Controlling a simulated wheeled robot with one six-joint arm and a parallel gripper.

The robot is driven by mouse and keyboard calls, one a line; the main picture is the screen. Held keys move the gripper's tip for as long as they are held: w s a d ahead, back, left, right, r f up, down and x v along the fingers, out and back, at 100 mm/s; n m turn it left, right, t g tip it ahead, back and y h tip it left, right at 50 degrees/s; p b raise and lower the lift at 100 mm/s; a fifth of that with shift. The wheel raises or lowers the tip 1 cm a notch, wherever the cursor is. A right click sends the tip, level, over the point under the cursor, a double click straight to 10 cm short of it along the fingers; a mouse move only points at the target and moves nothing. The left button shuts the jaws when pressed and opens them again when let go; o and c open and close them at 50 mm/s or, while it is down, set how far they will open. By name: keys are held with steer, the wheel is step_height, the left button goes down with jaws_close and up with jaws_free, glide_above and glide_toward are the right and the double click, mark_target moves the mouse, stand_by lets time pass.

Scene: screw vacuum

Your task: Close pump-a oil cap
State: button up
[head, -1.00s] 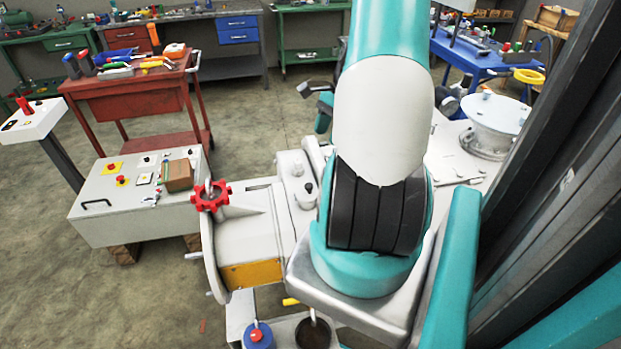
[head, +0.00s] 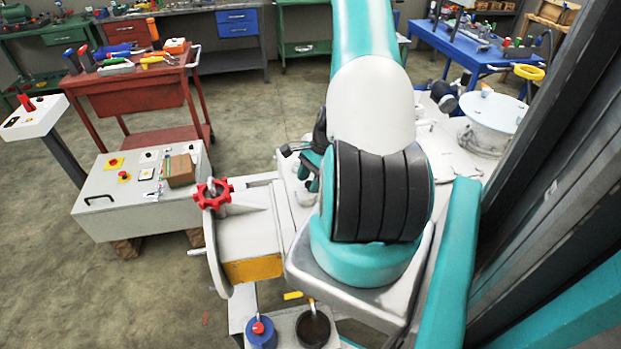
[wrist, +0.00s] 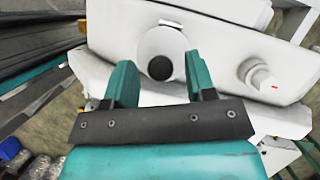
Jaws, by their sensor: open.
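In the wrist view a round black cap (wrist: 160,68) sits on a pale round boss of the white pump body (wrist: 230,28). I take it for the oil cap; whether it is fully seated I cannot tell. My gripper (wrist: 162,76) is open, with its two teal fingers to the left and right of the cap and nothing held. I cannot tell how far the fingertips are from it. In the head view my gripper is mostly hidden behind my arm, and the black cap cannot be made out. The white pump (head: 250,225) shows at the left of my arm.
A white fitting with a red mark (wrist: 262,78) stands right of the cap. A red handwheel (head: 213,194) is on the pump's left side. A grey control box (head: 137,196) and a red cart (head: 140,97) stand further left. Open floor lies between the benches.

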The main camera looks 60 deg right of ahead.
steer(key=c, duration=0.9)
steer(key=shift+s+d+f+t+b, duration=0.1)
steer(key=shift+s+f+t+b, duration=0.05)
steer(key=shift+f+t+b, duration=0.15)
steer(key=shift+s+d+t+y, duration=0.15)
steer(key=shift+t+y, duration=0.15)
steer(key=shift+y, duration=0.2)
steer(key=o, duration=0.9)
steer(key=shift+r, duration=0.1)
